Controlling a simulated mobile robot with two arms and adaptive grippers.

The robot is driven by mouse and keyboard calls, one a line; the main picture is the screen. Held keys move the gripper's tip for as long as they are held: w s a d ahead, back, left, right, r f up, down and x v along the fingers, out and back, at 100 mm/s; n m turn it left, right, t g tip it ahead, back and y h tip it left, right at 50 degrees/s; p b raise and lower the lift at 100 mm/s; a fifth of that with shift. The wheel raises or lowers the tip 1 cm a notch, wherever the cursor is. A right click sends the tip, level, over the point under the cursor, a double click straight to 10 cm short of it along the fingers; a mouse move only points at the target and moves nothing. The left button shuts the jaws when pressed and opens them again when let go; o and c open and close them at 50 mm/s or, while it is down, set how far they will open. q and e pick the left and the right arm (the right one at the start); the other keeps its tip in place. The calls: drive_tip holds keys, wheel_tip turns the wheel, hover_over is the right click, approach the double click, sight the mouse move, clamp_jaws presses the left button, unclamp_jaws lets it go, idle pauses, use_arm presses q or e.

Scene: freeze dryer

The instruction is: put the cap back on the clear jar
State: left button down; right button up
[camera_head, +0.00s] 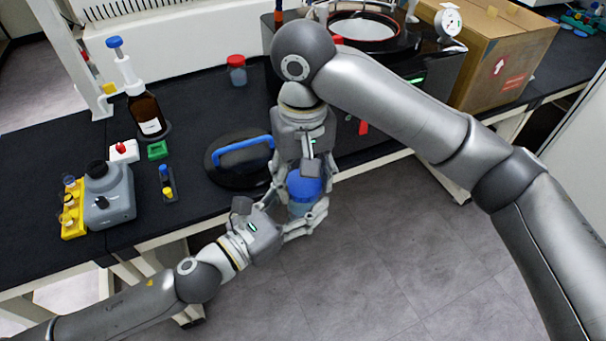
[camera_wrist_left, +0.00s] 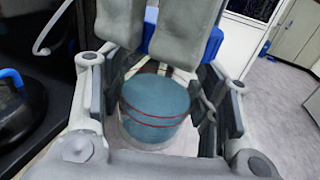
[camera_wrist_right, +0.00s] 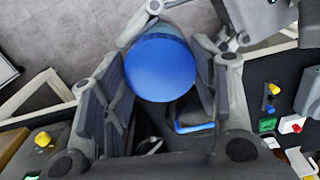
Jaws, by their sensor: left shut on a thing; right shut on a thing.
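The clear jar (camera_head: 301,209), with blue-grey contents and thin red lines in the left wrist view (camera_wrist_left: 155,108), is between the fingers of my left gripper (camera_head: 306,216), which is shut on it. The blue cap (camera_head: 305,188) is directly above the jar. My right gripper (camera_head: 304,175) is shut on the cap from above; the cap fills the space between its fingers in the right wrist view (camera_wrist_right: 160,68). The right fingers partly hide the cap in the left wrist view (camera_wrist_left: 212,43). Whether cap and jar touch is unclear.
Both grippers are over the floor, off the bench's (camera_head: 190,198) front edge. A black round lid with a blue handle (camera_head: 243,150) lies close by. A brown bottle (camera_head: 147,114), a grey device (camera_head: 108,197) and a red-capped jar (camera_head: 237,71) stand on the bench. A cardboard box (camera_head: 497,52) is at back right.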

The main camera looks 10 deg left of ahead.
drive_tip(key=m, duration=1.1)
drive_tip(key=o, duration=1.1)
drive_tip(key=shift+r, duration=2.25)
